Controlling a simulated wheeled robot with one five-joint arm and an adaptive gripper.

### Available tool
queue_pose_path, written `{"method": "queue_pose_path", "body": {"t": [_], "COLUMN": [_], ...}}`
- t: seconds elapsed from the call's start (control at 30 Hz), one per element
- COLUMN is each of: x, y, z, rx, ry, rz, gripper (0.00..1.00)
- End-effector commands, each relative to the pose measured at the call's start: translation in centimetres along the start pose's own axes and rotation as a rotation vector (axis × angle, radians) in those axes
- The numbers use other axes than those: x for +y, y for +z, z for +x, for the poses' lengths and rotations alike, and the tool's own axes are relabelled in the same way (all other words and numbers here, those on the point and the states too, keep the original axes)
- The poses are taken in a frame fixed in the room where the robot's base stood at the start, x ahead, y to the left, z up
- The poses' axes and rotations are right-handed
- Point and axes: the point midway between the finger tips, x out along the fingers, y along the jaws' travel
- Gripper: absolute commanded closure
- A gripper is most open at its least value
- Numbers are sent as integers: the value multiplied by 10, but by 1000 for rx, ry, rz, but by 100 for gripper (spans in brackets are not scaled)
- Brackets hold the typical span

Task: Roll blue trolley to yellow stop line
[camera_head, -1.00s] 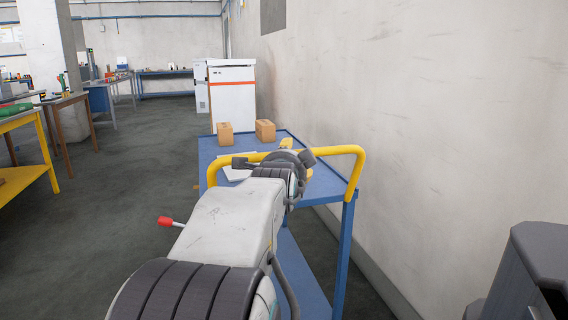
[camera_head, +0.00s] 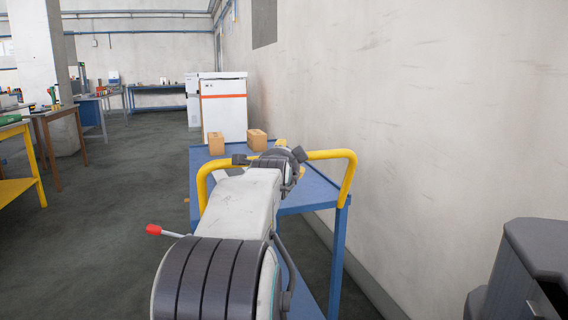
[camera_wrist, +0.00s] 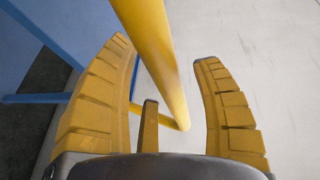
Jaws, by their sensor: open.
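The blue trolley (camera_head: 318,193) stands ahead of me beside the right wall, with a yellow push handle (camera_head: 345,160) at its near end. My gripper is at the handle, its fingers mostly hidden behind my arm in the head view. In the wrist view my gripper (camera_wrist: 163,50) is open, with the yellow handle bar (camera_wrist: 150,35) running between its two yellow-padded fingers. There is a gap to the right finger; contact on the left side cannot be told. I cannot make out a yellow stop line.
Two small brown boxes (camera_head: 216,143) (camera_head: 257,140) sit on the trolley's far end. A white cabinet (camera_head: 224,112) with an orange stripe stands beyond. A red-tipped lever (camera_head: 153,229) shows left of my arm. Workbenches (camera_head: 22,185) line the left; open floor (camera_head: 120,185) lies between.

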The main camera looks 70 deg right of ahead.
Motion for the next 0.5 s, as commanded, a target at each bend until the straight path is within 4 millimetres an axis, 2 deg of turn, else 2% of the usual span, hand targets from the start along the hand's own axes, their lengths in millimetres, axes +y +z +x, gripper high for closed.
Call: {"method": "queue_pose_path", "body": {"t": [0.2, 0.5], "x": [0, 0], "y": [0, 0], "z": [0, 0], "rx": [0, 0], "ry": [0, 0], "rz": [0, 0], "gripper": [39, 66]}}
